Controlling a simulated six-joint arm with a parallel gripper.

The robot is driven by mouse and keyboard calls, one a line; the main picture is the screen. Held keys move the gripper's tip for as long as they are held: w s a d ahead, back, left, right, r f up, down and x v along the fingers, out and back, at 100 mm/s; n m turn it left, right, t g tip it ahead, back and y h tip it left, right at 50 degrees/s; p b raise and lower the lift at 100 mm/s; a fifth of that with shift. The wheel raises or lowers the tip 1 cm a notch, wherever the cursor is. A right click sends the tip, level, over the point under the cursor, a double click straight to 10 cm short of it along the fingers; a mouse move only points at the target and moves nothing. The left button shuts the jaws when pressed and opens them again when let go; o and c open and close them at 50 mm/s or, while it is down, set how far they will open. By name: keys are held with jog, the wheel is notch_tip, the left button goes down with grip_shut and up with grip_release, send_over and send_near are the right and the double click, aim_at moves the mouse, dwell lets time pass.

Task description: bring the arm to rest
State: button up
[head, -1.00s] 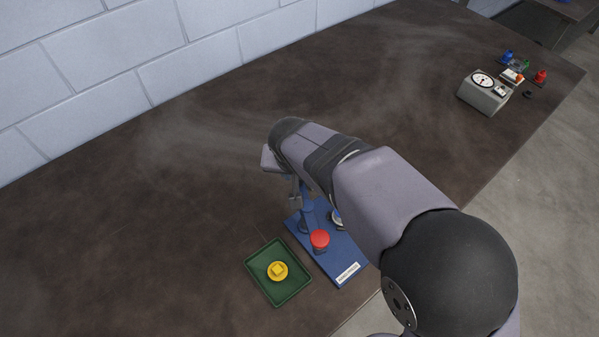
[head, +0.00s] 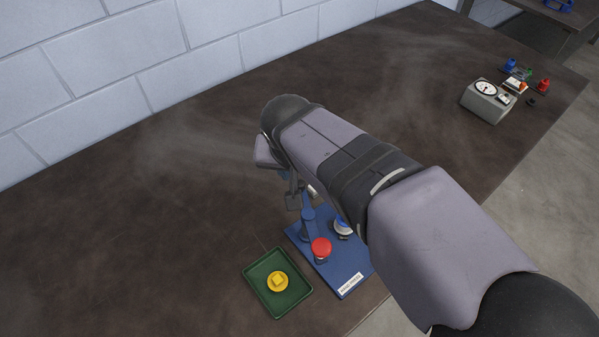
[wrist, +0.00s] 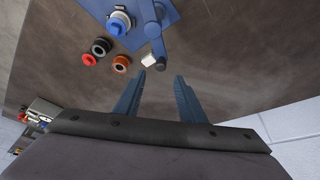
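My gripper (wrist: 160,78) is open in the wrist view, its two blue-grey fingers apart with nothing between them. In the head view, my arm hides most of it, and it hangs just behind the blue fixture (head: 336,270). The fixture is a flat blue base with a blue post, a red knob (head: 321,248) and a blue-and-white part (head: 343,227). The wrist view shows that blue-and-white part (wrist: 119,23) and the post (wrist: 153,30) beyond my fingertips.
A green tray (head: 256,293) with a yellow piece (head: 278,282) lies left of the fixture. A gauge box (head: 487,102) stands far right. The table's left and middle are clear.

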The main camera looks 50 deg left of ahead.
jog(key=w+d+f+m+h, duration=0.1)
jog(key=w+d+f+m, duration=0.1)
jog(key=w+d, duration=0.75)
jog(key=w+d+f+m+h, duration=0.15)
jog(key=w+d, duration=0.45)
jog(key=d, duration=0.7)
jog(key=s+d+f+m+g, duration=0.1)
jog(key=s+d+f, duration=0.1)
jog(key=d, duration=0.7)
jog(key=s+d+f+m+g, duration=0.1)
jog(key=s+d, duration=0.3)
jog(key=d, duration=0.5)
jog(key=s+d+f+m+g, duration=0.1)
jog(key=s+d+f+m, duration=0.2)
jog(key=d, duration=0.6)
jog(key=shift+f, duration=0.6)
jog(key=shift+w+h, duration=0.1)
jog(key=shift+h, duration=0.15)
